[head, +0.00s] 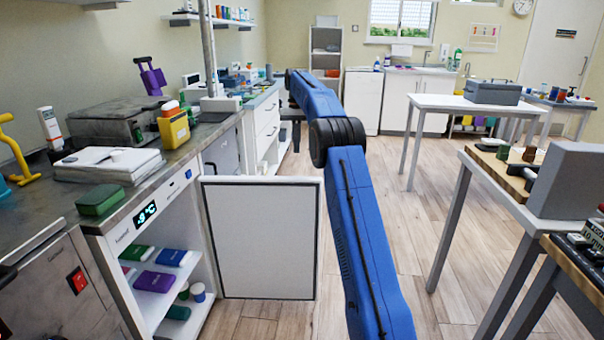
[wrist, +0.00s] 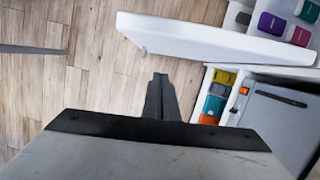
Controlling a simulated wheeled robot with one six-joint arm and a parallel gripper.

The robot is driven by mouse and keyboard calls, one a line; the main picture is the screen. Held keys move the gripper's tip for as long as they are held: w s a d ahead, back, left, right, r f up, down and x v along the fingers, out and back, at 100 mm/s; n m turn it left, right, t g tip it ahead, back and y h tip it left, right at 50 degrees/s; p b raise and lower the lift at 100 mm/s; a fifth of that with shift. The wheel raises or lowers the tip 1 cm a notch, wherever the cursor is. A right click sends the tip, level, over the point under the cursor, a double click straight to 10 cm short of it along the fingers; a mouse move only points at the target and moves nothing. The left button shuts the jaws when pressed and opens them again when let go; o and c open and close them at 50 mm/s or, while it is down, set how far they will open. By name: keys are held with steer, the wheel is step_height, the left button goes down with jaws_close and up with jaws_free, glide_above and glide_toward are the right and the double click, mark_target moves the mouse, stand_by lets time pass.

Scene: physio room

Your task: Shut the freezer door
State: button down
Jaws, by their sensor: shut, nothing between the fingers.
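The freezer (head: 97,240) stands under the counter at the left, with a lit temperature display. Its white door (head: 262,240) stands wide open into the aisle, inner side with a dark seal facing me. In the wrist view the door (wrist: 215,38) is seen from above as a white slab, with a small handle near its free end. My gripper (wrist: 158,82) is shut and empty, on the outer side of the door near its free end. A gap seems to show between them. In the head view my gripper is not clearly made out beyond my arm.
Coloured packs (head: 155,280) and tubs lie on the freezer shelves. White tables (head: 470,108) stand to the right. The wooden floor between is clear.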

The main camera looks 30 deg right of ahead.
steer(key=s+a+f, duration=0.3)
steer(key=s+f, duration=0.2)
steer(key=f, duration=0.4)
steer(key=shift+s+f, duration=0.3)
steer(key=shift+s, duration=0.05)
stand_by(0.4)
